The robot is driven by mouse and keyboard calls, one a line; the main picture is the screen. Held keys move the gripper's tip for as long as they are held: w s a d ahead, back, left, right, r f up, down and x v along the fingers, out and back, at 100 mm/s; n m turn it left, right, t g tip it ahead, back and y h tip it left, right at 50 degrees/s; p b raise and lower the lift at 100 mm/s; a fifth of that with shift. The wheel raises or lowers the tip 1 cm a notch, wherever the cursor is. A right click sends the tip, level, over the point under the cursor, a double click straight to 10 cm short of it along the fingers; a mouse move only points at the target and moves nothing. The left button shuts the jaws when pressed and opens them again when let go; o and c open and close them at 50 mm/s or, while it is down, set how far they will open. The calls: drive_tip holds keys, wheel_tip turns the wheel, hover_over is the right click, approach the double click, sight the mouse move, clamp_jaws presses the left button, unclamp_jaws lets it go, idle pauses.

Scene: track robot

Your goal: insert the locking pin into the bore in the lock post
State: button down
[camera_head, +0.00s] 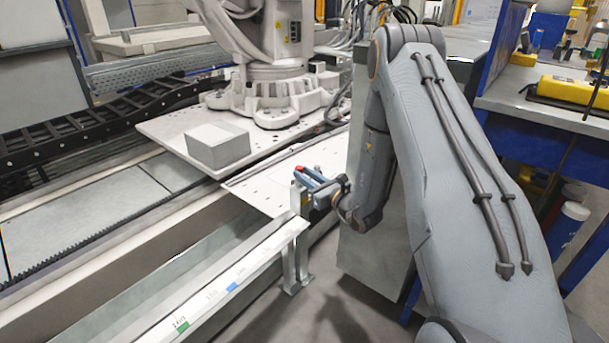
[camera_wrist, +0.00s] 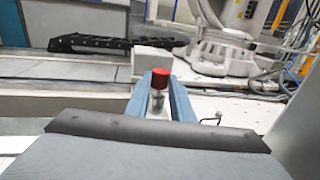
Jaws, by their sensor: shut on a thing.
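My gripper (camera_head: 309,177) is shut on the locking pin. The pin's red head (camera_head: 300,170) shows at the fingertips. In the wrist view, the red head of the locking pin (camera_wrist: 160,76) stands up between the two blue fingers of my gripper (camera_wrist: 159,92), with grey metal below it. The pale upright lock post (camera_head: 295,198) stands at the end of the rail, directly below the fingertips in the head view. The bore and the pin's lower end are hidden, so I cannot tell whether the pin is in the bore.
A white perforated plate (camera_head: 262,185) lies behind the post, with a grey box (camera_head: 217,145) and a large white robot base (camera_head: 275,95) beyond. A long pale rail (camera_head: 220,280) runs to the lower left. A tall grey cabinet (camera_head: 375,255) stands close beside my arm.

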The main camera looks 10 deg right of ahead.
drive_tip(key=shift+f+b, duration=0.45)
drive_tip(key=shift+f, duration=0.4)
drive_tip(key=c, duration=1.5)
unclamp_jaws()
drive_tip(key=shift+o, duration=0.2)
drive_tip(key=shift+s, duration=0.1)
drive_tip(key=p+v, duration=0.1)
drive_tip(key=v, duration=0.6)
drive_tip(key=shift+s+d, duration=0.15)
drive_tip(key=shift+s, duration=0.2)
